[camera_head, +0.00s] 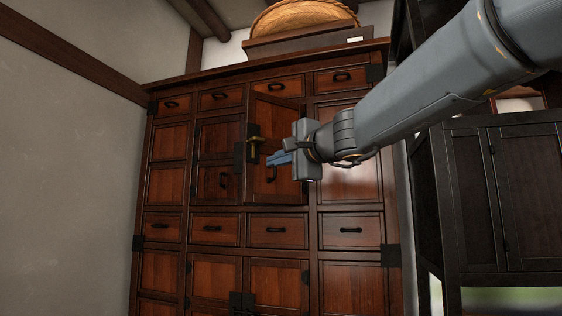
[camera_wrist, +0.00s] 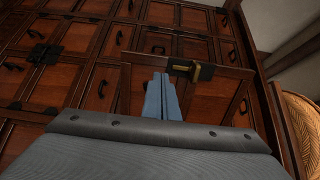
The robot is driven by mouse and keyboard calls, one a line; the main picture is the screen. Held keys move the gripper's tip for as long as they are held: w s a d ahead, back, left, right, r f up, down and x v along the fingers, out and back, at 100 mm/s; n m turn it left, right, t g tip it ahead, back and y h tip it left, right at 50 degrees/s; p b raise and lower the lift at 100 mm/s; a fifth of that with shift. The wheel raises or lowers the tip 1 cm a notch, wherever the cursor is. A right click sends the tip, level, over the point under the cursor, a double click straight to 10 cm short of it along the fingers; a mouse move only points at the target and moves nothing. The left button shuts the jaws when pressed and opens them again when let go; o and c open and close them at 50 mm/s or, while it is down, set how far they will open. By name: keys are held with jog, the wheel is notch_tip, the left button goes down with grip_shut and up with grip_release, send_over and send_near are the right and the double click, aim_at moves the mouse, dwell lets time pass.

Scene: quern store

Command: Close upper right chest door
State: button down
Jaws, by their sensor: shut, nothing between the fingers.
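The wooden chest (camera_head: 170,190) fills the middle of the head view. Its upper right door (camera_head: 274,120) stands ajar, its latch-side edge out from the chest front and its hinge side at the right. A dark metal latch with a brass bar (camera_head: 254,150) sits on that free edge. In the wrist view the door's edge (camera_wrist: 228,73) and latch (camera_wrist: 190,69) show just beyond my fingers. My gripper (camera_head: 272,159) is shut and empty, blue fingers together, in front of the door near the latch. It also shows in the wrist view (camera_wrist: 161,82). Whether the fingertips touch the door I cannot tell.
Small drawers (camera_head: 277,230) with dark handles lie above and below the door. A woven basket (camera_head: 300,15) rests on top of the chest. A dark cabinet (camera_head: 500,200) stands close on the right. A pale wall (camera_head: 65,150) is on the left.

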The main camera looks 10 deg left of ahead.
aim_at(248, 169)
jog(key=p+x, duration=0.3)
jog(key=x, duration=0.8)
jog(key=shift+s+a+p, duration=0.1)
jog(key=shift+a+p, duration=0.05)
jog(key=shift+p, duration=0.25)
